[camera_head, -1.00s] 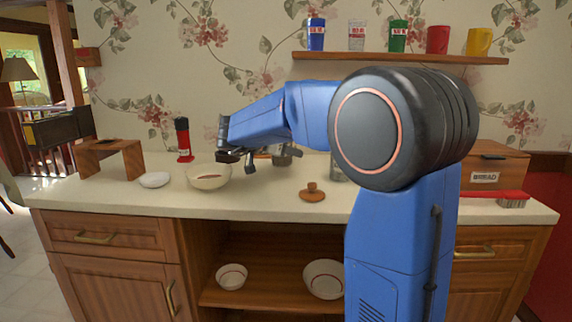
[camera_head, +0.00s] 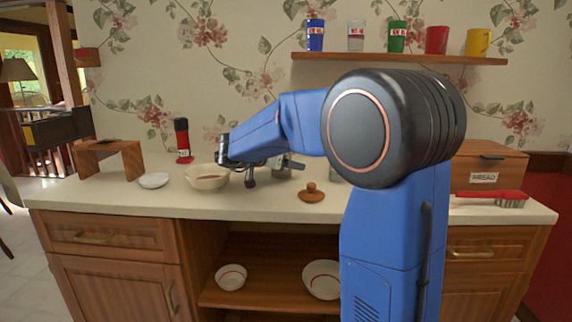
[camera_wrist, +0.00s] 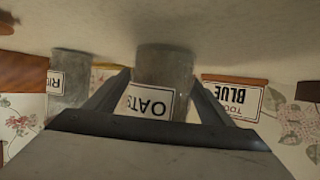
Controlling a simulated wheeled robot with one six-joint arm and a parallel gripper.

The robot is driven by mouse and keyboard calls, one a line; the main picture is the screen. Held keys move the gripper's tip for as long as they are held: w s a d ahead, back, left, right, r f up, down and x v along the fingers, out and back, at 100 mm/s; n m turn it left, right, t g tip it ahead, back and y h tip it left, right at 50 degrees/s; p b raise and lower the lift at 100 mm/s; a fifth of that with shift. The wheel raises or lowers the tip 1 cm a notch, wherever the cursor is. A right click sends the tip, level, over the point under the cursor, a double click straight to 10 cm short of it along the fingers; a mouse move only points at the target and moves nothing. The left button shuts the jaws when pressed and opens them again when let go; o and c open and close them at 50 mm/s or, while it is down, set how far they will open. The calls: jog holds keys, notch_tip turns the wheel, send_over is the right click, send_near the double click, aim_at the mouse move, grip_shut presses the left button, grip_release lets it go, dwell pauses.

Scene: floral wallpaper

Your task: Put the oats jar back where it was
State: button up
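The oats jar (camera_wrist: 165,68) is a grey cylinder with a white OATS label, upside down in the wrist view. My gripper (camera_wrist: 162,75) has one finger on each side of it, and the jar fills the gap, so the fingers look shut on it. Its base looks at or near the counter; I cannot tell if it touches. In the head view my gripper (camera_head: 268,172) is low over the counter, right of the cream bowl, and I cannot make out the jar clearly there.
A similar RICE jar (camera_wrist: 70,75) stands left in the wrist view, and a BLUE-labelled thing (camera_wrist: 236,97) right.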

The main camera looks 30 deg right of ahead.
jog(key=shift+r, duration=0.1)
jog(key=shift+a+r, duration=0.1)
jog(key=shift+a, duration=0.1)
jog(key=v, duration=1.1)
jog(key=shift+s+a+r, duration=0.15)
jog(key=shift+s+a, duration=0.05)
